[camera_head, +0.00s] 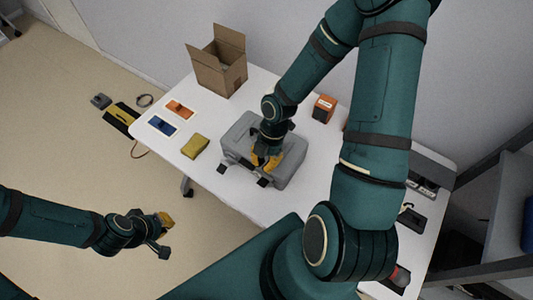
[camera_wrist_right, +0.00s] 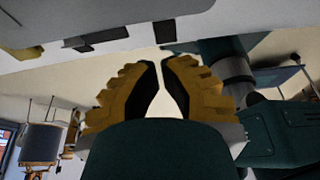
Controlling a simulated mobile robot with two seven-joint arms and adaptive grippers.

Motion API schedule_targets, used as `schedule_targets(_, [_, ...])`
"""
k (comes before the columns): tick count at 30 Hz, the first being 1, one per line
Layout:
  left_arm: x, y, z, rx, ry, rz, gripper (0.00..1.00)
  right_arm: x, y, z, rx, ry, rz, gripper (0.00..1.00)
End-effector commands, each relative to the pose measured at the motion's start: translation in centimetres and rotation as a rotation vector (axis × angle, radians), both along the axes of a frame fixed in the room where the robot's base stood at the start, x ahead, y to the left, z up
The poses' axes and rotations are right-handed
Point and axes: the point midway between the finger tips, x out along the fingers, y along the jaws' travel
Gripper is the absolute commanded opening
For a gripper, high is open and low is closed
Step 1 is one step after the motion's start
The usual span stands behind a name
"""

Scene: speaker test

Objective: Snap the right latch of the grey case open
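The grey case (camera_head: 287,174) lies closed on the white table in the head view. Two dark latches show on its near side, the left latch (camera_head: 222,168) and the right latch (camera_head: 263,182). The right latch appears to stick out from the front. My right gripper (camera_head: 265,162) is over the front part of the case, just above the right latch; contact cannot be told. In the wrist view its yellow fingers (camera_wrist_right: 160,65) have a narrow gap with nothing between them. My left gripper (camera_head: 168,235) hangs over the floor, away from the table; its finger opening is unclear.
The white table (camera_head: 215,110) also carries an open cardboard box (camera_head: 218,70), a yellow cloth-like block (camera_head: 195,146), orange (camera_head: 179,109) and blue (camera_head: 162,126) items, and an orange-black box (camera_head: 324,107). My right arm covers much of the table's right side.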

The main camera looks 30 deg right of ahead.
Motion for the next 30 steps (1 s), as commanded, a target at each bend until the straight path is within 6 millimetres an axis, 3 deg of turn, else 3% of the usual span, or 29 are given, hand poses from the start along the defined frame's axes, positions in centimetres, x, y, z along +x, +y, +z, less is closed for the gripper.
schedule_targets(6, [0.0, -0.1, -1.2, 0.002, 0.0, 0.0, 0.0, -0.6, 1.4, -4.0, 0.001, 0.003, 0.004, 0.0])
schedule_targets(12, [0.0, -0.1, -1.6, 0.003, 0.001, 0.0, 0.0, -0.9, 2.1, -6.1, 0.0, 0.002, 0.002, 0.0])
schedule_targets(30, [0.0, -0.1, -1.8, 0.003, 0.0, -0.001, 0.0, -0.7, 2.3, -6.7, -0.004, -0.002, 0.001, 0.0])
